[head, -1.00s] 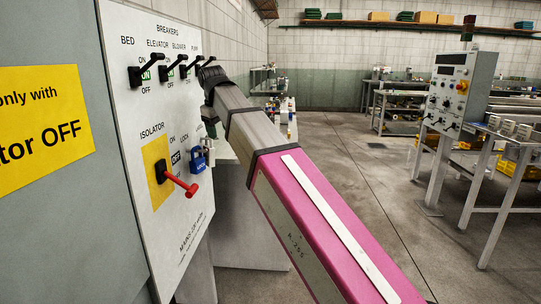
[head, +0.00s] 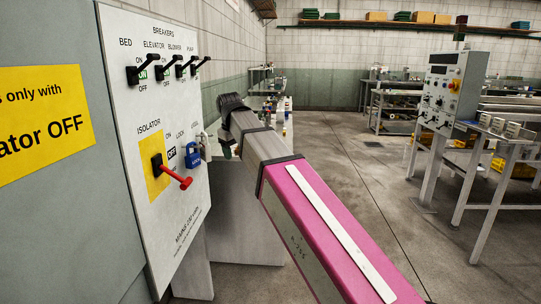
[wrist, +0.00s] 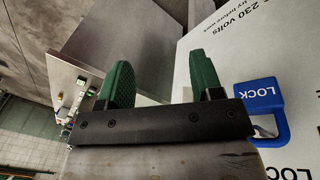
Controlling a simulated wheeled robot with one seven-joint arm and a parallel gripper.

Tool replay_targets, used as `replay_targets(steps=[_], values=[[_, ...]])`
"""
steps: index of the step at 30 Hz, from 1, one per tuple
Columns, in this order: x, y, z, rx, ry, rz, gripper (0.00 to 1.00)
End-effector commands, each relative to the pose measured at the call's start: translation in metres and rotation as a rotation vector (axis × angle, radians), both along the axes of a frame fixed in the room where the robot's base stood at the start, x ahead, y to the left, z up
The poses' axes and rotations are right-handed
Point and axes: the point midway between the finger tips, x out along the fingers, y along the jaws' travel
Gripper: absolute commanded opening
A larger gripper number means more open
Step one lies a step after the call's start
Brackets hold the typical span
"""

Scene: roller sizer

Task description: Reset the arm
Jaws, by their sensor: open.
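My gripper (wrist: 161,75) is open and empty, its two green fingers apart in the wrist view. In the head view my gripper (head: 227,150) is mostly hidden by my wrist and hangs just right of the breaker panel (head: 150,105). On the panel are the bed (head: 148,72), elevator (head: 171,68), blower (head: 187,66) and pump (head: 202,64) breaker levers, all slanting upward. The red isolator handle (head: 176,178) slants down to the right on a yellow plate. A blue padlock (head: 194,157) hangs beside it; the padlock (wrist: 262,100) also appears right of my fingers, apparently not held.
A grey cabinet (head: 245,225) stands below and behind my arm. A control console (head: 453,90) and a bench (head: 500,150) stand at the right. Open concrete floor (head: 370,190) lies between. A wall shelf (head: 390,23) holds crates.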

Motion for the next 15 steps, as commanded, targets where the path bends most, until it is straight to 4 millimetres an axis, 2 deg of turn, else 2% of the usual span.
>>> replay_targets(steps=[1,5,9,15], values=[[0.001,-0.01,-0.016,0.0,0.007,-0.019,0.6],[0.006,-0.037,-0.058,0.007,0.022,-0.077,0.6],[0.009,-0.073,-0.111,0.017,0.04,-0.153,0.6],[0.003,-0.126,-0.183,0.033,0.066,-0.267,0.6]])
